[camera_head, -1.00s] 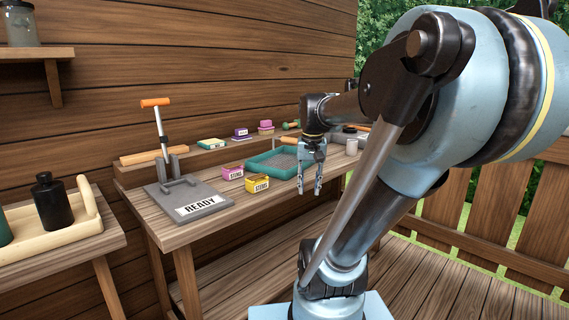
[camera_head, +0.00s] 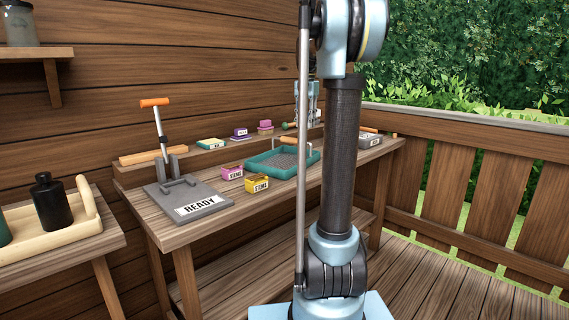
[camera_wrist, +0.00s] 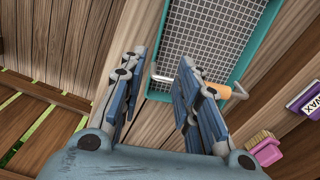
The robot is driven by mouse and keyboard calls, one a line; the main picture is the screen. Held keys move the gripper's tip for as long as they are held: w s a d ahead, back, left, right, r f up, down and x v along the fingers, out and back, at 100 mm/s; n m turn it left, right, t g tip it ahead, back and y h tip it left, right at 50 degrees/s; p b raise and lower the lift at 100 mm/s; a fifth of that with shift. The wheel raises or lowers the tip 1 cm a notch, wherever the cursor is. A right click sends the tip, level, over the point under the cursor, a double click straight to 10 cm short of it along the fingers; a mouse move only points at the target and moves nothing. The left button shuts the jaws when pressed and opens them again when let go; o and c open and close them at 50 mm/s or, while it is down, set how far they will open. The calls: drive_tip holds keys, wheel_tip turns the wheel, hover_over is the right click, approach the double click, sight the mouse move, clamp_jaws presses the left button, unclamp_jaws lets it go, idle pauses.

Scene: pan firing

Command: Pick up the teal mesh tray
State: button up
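The teal mesh tray (camera_head: 262,173) lies flat on the workbench, with a teal rim and grey mesh floor. In the wrist view the tray (camera_wrist: 215,35) fills the upper middle, with an orange grip (camera_wrist: 218,90) on a wire handle at its near end. My gripper (camera_wrist: 160,60) is open and empty; its fingers point toward the tray's near end. One finger overlaps the tray end in the picture, the other lies over bare wood. In the head view my gripper (camera_head: 309,95) is partly hidden by my arm, above the bench behind the tray.
A pink box (camera_head: 232,172) and a yellow box (camera_head: 257,183) stand left of the tray. A grey press (camera_head: 188,199) is farther left. A pink brush (camera_wrist: 264,149) and a purple wax box (camera_wrist: 306,97) lie at right in the wrist view.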

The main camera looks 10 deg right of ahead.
hover_over(305, 161)
drive_tip(key=w, duration=0.2)
drive_tip(key=f, duration=1.1)
drive_tip(key=shift+s+d, duration=0.1)
drive_tip(key=shift+s, duration=0.15)
drive_tip(key=shift+s+f, duration=0.15)
drive_tip(key=shift+f, duration=1.45)
drive_tip(key=shift+s+f, duration=0.1)
drive_tip(key=shift+f, duration=1.45)
clamp_jaws()
